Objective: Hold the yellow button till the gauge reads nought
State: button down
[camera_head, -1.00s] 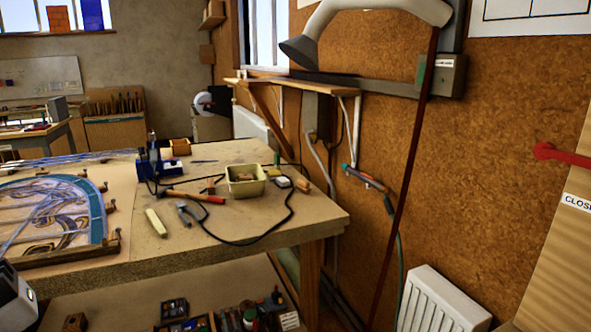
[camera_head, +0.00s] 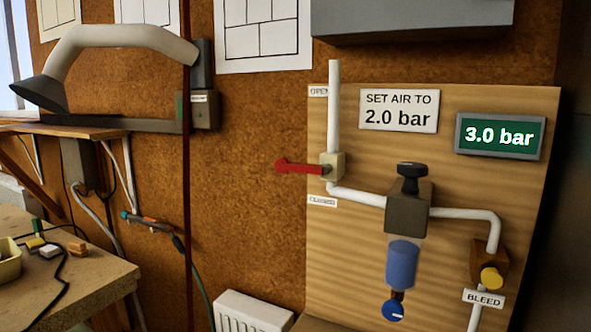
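The yellow button (camera_head: 491,278) sits at the lower right of the wooden panel (camera_head: 400,275), on a brown block just above a label reading BLEED (camera_head: 484,298). The gauge (camera_head: 500,137) is a green display at the panel's upper right and reads 3.0 bar. Nothing touches the button. My gripper is not in view.
A red lever (camera_head: 300,167) points left from the white pipe, between OPEN and CLOSED labels. A regulator (camera_head: 408,210) with a black knob sits mid-panel. A sign (camera_head: 399,110) reads SET AIR TO 2.0 bar. A workbench (camera_head: 90,290) stands at left, a radiator (camera_head: 250,312) below.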

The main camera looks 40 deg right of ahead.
aim_at(491, 278)
jog(key=z, duration=1.65)
